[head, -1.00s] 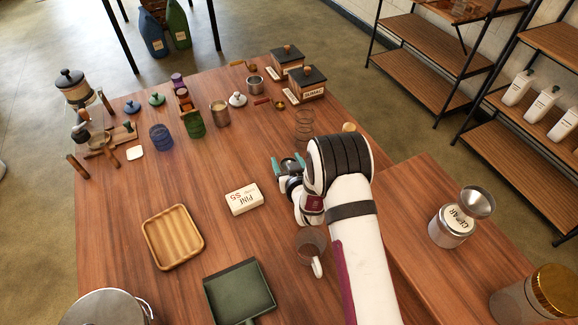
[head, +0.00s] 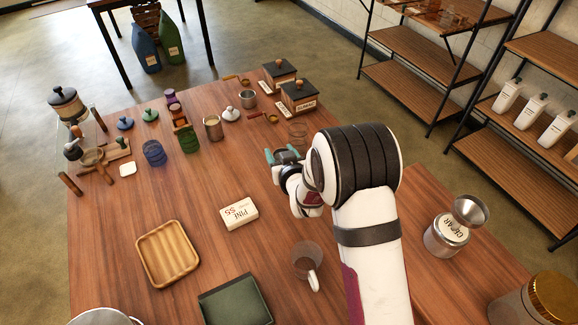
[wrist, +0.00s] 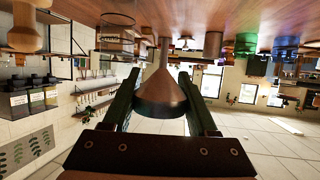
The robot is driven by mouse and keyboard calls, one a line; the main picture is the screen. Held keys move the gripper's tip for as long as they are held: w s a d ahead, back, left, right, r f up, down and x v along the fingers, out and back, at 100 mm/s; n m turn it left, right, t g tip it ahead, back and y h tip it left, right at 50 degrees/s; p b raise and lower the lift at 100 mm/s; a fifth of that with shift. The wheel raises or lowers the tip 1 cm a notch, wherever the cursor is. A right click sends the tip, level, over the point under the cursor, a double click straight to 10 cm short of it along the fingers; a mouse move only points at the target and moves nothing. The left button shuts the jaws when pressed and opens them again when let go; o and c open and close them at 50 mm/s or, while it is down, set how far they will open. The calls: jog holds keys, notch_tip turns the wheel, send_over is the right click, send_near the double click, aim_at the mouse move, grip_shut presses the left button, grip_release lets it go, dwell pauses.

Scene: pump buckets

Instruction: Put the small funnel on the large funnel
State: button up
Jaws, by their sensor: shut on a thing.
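A metal funnel (wrist: 162,92) sits between my gripper's fingers in the wrist view, with its narrow spout toward the top of the picture and its wide end nearest the palm. My gripper (wrist: 160,100) is shut on it, with a green finger on each side. In the head view my gripper (head: 283,157) is over the table, and the held funnel is hard to make out there. My gripper is well to the left of that funnel.
A wire stand (head: 298,132) is just behind my gripper. A labelled PINE box (head: 239,212), a wooden tray (head: 167,253) and a glass mug (head: 307,261) are nearer. Jars and grinders crowd the back. The middle of the table is partly clear.

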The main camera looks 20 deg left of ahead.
jog(key=shift+d+r, duration=0.15)
jog(key=shift+r, duration=0.5)
jog(key=w+d+r+m+t+h, duration=0.1)
jog(key=w+d+r+m+h, duration=0.15)
jog(key=d+r, duration=0.45)
jog(key=w+d+r+m+t+h, duration=0.1)
jog(key=w+d+r+m+h, duration=0.15)
jog(key=d+r, duration=0.4)
jog(key=s+d+r+m+h, duration=0.1)
jog(key=d+r+m+h, duration=0.15)
jog(key=d+r, duration=0.4)
jog(key=s+d+r+m+h, duration=0.2)
jog(key=d+r+h, duration=0.15)
jog(key=d, duration=0.55)
jog(key=s+d+r+m+g+h, duration=0.3)
jog(key=s+d+r+m+h, duration=0.2)
jog(key=s+d, duration=0.7)
jog(key=s+d+m+g+h, duration=0.3)
jog(key=s+d, duration=0.4)
jog(key=s, duration=0.5)
send_over(483, 205)
jog(key=f, duration=0.6)
jog(key=shift+s+d+f, duration=0.1)
jog(key=shift+s+d, duration=0.1)
jog(key=shift+d, duration=0.05)
jog(key=f, duration=0.4)
jog(key=shift+w+a, duration=0.25)
jog(key=shift+f, duration=0.2)
jog(key=shift+f, duration=0.2)
